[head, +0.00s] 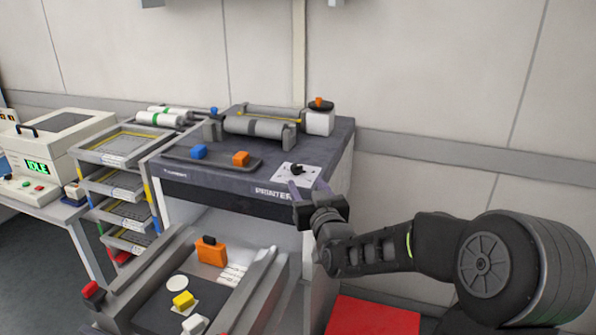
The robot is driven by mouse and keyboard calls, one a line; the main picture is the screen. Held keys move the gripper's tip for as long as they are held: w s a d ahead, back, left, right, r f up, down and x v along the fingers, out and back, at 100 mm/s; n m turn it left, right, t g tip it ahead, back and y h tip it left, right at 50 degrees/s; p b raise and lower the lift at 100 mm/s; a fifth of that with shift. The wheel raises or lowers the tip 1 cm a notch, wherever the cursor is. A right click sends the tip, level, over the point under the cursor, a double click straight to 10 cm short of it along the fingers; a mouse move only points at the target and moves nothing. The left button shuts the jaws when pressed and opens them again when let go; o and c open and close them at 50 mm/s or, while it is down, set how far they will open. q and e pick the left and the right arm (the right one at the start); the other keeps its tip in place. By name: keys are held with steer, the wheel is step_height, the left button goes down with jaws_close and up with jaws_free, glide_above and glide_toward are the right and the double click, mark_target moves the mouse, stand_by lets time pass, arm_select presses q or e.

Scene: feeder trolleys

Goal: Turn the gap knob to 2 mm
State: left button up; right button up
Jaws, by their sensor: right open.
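The gap knob (297,170) is a small black knob on a white plate (309,172) at the front right of the dark printer top (225,175). The marks on the plate are too small to read, so I cannot tell the knob's setting. My right gripper (309,190) is open, its two fingers pointing up just in front of the plate. The knob shows just beyond the fingertips; I cannot tell whether they touch it. My left gripper is not in view.
Blue (199,151) and orange (240,158) blocks sit on the printer's front strip. A grey roller (258,128) and a white box (318,122) stand behind. Below is a trolley with an orange part (211,251). A tray rack (121,146) stands left. A red surface (373,316) lies below my arm.

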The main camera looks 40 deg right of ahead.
mark_target(298, 170)
steer(key=p+x, duration=0.1)
steer(key=x, duration=0.6)
steer(key=shift+w+d+p, duration=0.2)
steer(key=shift+w+p, duration=0.15)
steer(key=shift+p, duration=0.05)
jaws_close()
